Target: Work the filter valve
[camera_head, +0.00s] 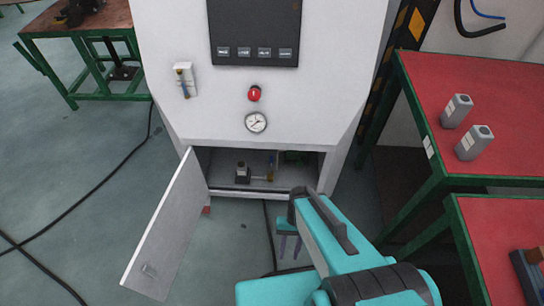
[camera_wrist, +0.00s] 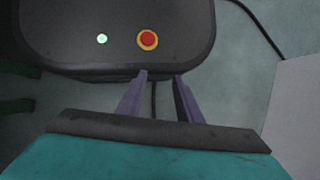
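The white generator cabinet (camera_head: 185,25) stands ahead in the head view. Its lower door (camera_head: 168,230) hangs open to the left. Inside the low compartment, a small dark-and-grey fitting (camera_head: 243,174) sits near the middle, with a small brass-coloured part (camera_head: 270,175) to its right. I cannot tell which part is the filter valve or how it is set. My gripper (camera_head: 290,246) is outside the compartment, in front of its right part and pointing down. The purple fingers are apart with nothing between them; they also show in the wrist view (camera_wrist: 160,90).
The cabinet front carries a gauge (camera_head: 256,122), a red button (camera_head: 254,93) and a small flow meter (camera_head: 185,80). A red-topped table (camera_head: 430,80) with two grey blocks stands at right. A black cable (camera_head: 80,200) crosses the floor at left.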

